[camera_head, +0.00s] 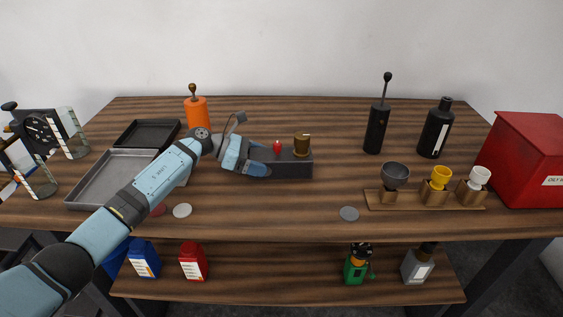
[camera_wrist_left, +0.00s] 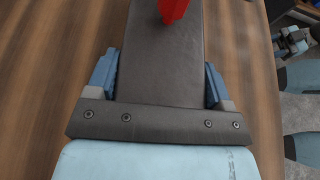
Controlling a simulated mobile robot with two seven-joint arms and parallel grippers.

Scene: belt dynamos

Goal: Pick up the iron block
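The iron block (camera_head: 293,166) is a long dark grey bar lying on the wooden table in the head view. A small red piece (camera_head: 277,147) and a brass cylinder (camera_head: 302,145) stand on it. My left gripper (camera_head: 259,170) is at the block's left end. In the left wrist view the fingers of my left gripper (camera_wrist_left: 160,80) stand wide apart, one on each side of the block (camera_wrist_left: 160,62). They are very close to its sides; contact is not clear. The head view does not show my right gripper; small blue parts at the wrist view's right edge are unclear.
A metal tray (camera_head: 85,186) and a black tray (camera_head: 126,135) lie left. An orange container (camera_head: 197,111) stands behind my arm. A wooden rack (camera_head: 409,203) with cups, dark bottles (camera_head: 435,130) and a red box (camera_head: 530,160) stand right.

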